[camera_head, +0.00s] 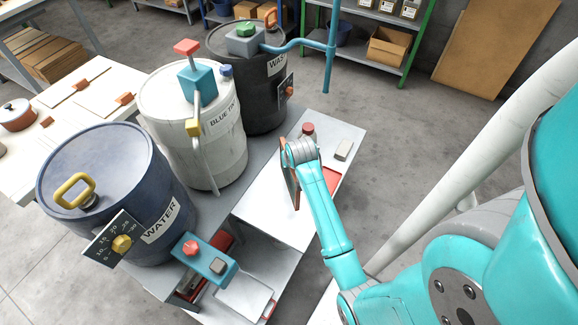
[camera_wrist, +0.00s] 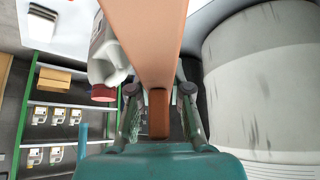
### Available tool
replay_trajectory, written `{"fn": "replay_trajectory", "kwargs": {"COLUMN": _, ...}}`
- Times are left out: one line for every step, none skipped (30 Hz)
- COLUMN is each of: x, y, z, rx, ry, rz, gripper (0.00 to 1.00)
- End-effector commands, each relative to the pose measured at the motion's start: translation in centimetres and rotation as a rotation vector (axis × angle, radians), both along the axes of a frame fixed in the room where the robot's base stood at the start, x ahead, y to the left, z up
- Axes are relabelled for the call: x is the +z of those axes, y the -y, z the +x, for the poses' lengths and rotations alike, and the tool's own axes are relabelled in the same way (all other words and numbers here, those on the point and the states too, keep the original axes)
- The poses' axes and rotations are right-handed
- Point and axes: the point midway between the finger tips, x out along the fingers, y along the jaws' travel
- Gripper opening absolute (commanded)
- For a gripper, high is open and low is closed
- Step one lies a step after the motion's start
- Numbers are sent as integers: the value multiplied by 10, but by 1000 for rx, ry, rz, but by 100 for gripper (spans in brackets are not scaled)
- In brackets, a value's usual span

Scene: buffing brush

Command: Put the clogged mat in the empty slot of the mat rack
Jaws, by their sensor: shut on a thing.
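My gripper (camera_head: 298,152) is over the white-topped bench, with its fingers hidden behind the wrist in the head view. In the wrist view, the fingers (camera_wrist: 158,98) are shut on the brown grip of a flat tan board, likely the clogged mat (camera_wrist: 147,38). The board stretches away from the fingers, seen nearly edge-on. In the head view, a thin brown edge of the mat (camera_head: 291,181) hangs upright beside the gripper. Whether it touches the bench, I cannot tell. I cannot make out a mat rack or its empty slot for certain.
A blue water drum (camera_head: 110,180), white drum (camera_head: 215,150) and dark waste drum (camera_head: 255,90) stand left of my gripper. A red-capped bottle (camera_head: 308,130), grey block (camera_head: 343,149) and red tray (camera_head: 331,180) are close by. Pale boards with orange grips (camera_head: 97,104) lie on the left table (camera_head: 50,140).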

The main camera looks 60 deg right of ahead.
Motion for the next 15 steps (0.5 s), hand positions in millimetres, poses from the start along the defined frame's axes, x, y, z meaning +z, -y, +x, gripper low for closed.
{"fn": "replay_trajectory", "kwargs": {"x": -2, "y": 0, "z": 0, "rx": 0, "ry": 0, "rz": 0, "gripper": 0}}
{"fn": "replay_trajectory", "kwargs": {"x": -3, "y": 0, "z": 0, "rx": 0, "ry": 0, "rz": 0, "gripper": 0}}
{"fn": "replay_trajectory", "kwargs": {"x": -6, "y": 0, "z": 0, "rx": 0, "ry": 0, "rz": 0, "gripper": 0}}
{"fn": "replay_trajectory", "kwargs": {"x": -9, "y": 0, "z": 0, "rx": 0, "ry": 0, "rz": 0, "gripper": 0}}
{"fn": "replay_trajectory", "kwargs": {"x": -12, "y": 0, "z": 0, "rx": 0, "ry": -1, "rz": 1, "gripper": 0}}
{"fn": "replay_trajectory", "kwargs": {"x": -18, "y": 0, "z": 0, "rx": 0, "ry": -2, "rz": 1, "gripper": 0}}
{"fn": "replay_trajectory", "kwargs": {"x": -22, "y": 0, "z": 0, "rx": 0, "ry": -1, "rz": 1, "gripper": 0}}
{"fn": "replay_trajectory", "kwargs": {"x": -26, "y": 0, "z": 0, "rx": 0, "ry": -2, "rz": 1, "gripper": 0}}
{"fn": "replay_trajectory", "kwargs": {"x": -32, "y": 0, "z": 0, "rx": 0, "ry": -2, "rz": 1, "gripper": 0}}
{"fn": "replay_trajectory", "kwargs": {"x": -35, "y": 0, "z": 0, "rx": 0, "ry": 0, "rz": 0, "gripper": 0}}
{"fn": "replay_trajectory", "kwargs": {"x": -37, "y": 0, "z": 0, "rx": 0, "ry": 0, "rz": 0, "gripper": 0}}
{"fn": "replay_trajectory", "kwargs": {"x": -39, "y": 0, "z": 0, "rx": 0, "ry": 0, "rz": 0, "gripper": 0}}
{"fn": "replay_trajectory", "kwargs": {"x": -40, "y": 0, "z": 0, "rx": 0, "ry": 0, "rz": 0, "gripper": 0}}
{"fn": "replay_trajectory", "kwargs": {"x": -40, "y": 0, "z": 0, "rx": 0, "ry": 1, "rz": -1, "gripper": 0}}
{"fn": "replay_trajectory", "kwargs": {"x": -39, "y": 0, "z": 0, "rx": 0, "ry": 1, "rz": -1, "gripper": 0}}
